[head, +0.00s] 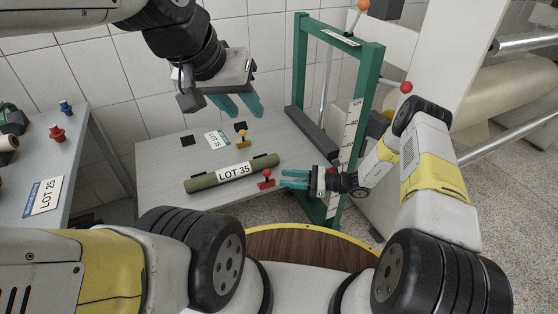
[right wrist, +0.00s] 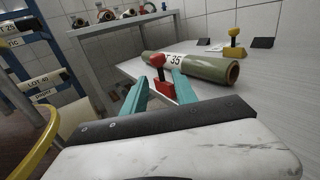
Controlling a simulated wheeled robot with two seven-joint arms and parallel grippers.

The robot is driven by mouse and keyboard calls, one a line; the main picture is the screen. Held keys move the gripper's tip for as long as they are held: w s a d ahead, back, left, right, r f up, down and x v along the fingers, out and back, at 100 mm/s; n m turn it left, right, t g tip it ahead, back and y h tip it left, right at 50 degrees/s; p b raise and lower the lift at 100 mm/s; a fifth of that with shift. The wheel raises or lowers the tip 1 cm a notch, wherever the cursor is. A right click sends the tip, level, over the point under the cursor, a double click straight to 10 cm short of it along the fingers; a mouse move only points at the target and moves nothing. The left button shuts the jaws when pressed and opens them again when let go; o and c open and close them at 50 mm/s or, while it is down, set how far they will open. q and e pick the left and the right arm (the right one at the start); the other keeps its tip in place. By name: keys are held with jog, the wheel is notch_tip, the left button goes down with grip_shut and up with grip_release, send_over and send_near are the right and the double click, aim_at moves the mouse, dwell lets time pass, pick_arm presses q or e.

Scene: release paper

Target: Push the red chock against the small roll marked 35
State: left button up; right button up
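The olive-green roll (head: 232,173), labelled LOT 35, lies on the light table, and its open end shows in the right wrist view (right wrist: 225,71). The red chock (head: 266,180) with its ball knob stands at the roll's near side, towards the right end. In the right wrist view the chock (right wrist: 159,62) stands close to the roll; contact is unclear. My right gripper (head: 283,179) is low beside the chock, its fingers apart, the chock at and between the fingertips in the right wrist view (right wrist: 160,82). My left gripper (head: 241,108) is open and empty above the table's back.
A yellow chock (head: 242,139) stands behind the roll near a LOT 35 card (head: 217,140) and dark pads. A green frame (head: 367,75) with a scale rises at right. A side table (head: 75,139) with a LOT 25 card is at left. The front-left tabletop is clear.

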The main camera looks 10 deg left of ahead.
aim_at(267, 178)
jog(key=a, duration=0.7)
jog(key=shift+s+a+f, duration=0.1)
jog(key=shift+a+f, duration=0.3)
jog(key=shift+c, duration=0.4)
grip_shut()
jog(key=shift+r, duration=0.1)
